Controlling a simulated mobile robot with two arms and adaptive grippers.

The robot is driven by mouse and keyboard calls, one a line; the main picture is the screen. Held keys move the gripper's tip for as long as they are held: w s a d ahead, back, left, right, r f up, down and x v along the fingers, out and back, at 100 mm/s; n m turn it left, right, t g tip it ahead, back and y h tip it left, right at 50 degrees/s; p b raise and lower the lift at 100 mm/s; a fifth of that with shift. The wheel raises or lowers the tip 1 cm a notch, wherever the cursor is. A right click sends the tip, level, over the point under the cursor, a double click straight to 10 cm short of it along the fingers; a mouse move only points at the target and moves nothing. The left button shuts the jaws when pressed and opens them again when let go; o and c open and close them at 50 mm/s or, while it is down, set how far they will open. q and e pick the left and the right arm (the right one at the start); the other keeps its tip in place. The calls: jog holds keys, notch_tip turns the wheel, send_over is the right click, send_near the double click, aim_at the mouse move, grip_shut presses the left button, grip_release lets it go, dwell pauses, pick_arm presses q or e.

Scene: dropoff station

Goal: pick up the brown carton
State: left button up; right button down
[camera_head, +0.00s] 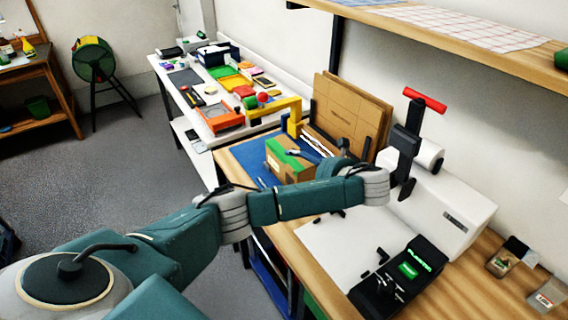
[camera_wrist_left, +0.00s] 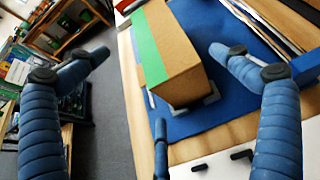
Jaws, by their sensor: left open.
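The brown carton (camera_head: 279,160) with a green stripe of tape stands on a blue mat (camera_head: 240,155) on the wooden bench. In the left wrist view the carton (camera_wrist_left: 180,60) shows large between the spread fingers, beyond them. My left gripper (camera_head: 318,158) is open and empty at the near side of the carton in the head view; it also shows in the left wrist view (camera_wrist_left: 160,55). I see no finger closed on the carton, and whether any touches it I cannot tell. My arm hides part of the carton's surroundings. My right gripper is not in view.
Flat brown cardboard sheets (camera_head: 350,115) lean behind the carton. A white machine with a red-handled lever (camera_head: 425,98) and a black device (camera_head: 400,275) stand on the right. A wall shelf (camera_head: 450,42) hangs above.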

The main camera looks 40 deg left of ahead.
aim_at(301, 168)
pick_arm(q)
jog(key=x, duration=0.3)
jog(key=shift+a, duration=0.15)
jog(key=shift+w+a+f, duration=0.15)
jog(key=shift+a+f, duration=0.1)
jog(key=shift+a, duration=0.05)
jog(key=p+x, duration=0.1)
jog(key=x, duration=0.4)
jog(key=shift+p, duration=0.35)
jog(key=shift+w+a+f, duration=0.15)
jog(key=shift+a+f, duration=0.05)
jog(key=shift+a, duration=0.05)
jog(key=shift+r, duration=0.1)
jog(key=c, duration=1.3)
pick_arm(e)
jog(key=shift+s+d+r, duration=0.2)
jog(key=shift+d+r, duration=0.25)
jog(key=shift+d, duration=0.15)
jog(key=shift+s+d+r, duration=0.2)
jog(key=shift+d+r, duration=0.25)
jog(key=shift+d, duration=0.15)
